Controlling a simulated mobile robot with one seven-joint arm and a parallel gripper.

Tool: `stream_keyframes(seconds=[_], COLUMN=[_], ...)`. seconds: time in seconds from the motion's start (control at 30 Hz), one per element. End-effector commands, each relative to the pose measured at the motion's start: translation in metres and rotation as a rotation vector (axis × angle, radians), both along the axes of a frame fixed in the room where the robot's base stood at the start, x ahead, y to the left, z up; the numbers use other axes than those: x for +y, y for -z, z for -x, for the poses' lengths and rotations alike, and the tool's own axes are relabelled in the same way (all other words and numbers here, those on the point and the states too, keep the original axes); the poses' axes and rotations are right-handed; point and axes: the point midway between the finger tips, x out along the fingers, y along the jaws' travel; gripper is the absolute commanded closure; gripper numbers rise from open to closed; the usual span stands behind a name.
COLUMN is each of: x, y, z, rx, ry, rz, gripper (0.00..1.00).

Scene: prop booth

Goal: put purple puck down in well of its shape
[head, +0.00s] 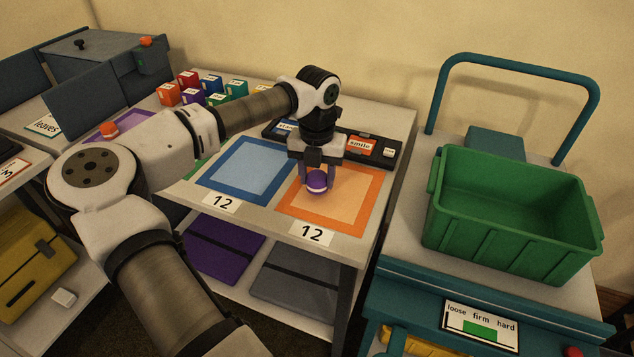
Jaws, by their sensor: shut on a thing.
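The purple puck (317,184) looks round, with a pale band across it. My gripper (317,177) points down and is shut on it, one finger on each side. The puck is over the pale inside of the orange-bordered square (350,205), toward its upper left part. I cannot tell whether it touches the surface. I cannot make out a well of the puck's shape in this view. My arm hides part of the table to the left.
A blue-bordered square (240,192) lies left of the orange one. Behind my gripper is a black tray (384,160) with a "smile" card (361,146). Several coloured boxes (190,80) stand at the back left. A green crate (512,248) stands on a cart at right.

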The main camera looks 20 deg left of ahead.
Motion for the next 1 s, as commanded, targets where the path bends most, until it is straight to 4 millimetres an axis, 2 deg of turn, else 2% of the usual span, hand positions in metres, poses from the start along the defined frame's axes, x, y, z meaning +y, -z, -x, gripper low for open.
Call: stream_keyframes(seconds=[0.17, 0.4, 0.6, 0.8, 1.0], x=[0.001, 0.0, 0.0, 0.0, 0.0], y=[-0.042, -0.113, -0.155, -0.174, -0.178], z=[-0.001, -0.001, -0.001, 0.0, 0.0], rx=[-0.006, -0.004, -0.004, -0.001, 0.0], ry=[-0.002, -0.002, -0.001, 0.0, 0.0], rz=[-0.004, -0.002, -0.001, 0.001, 0.001], gripper=[0.83, 0.83, 0.83, 0.83, 0.83])
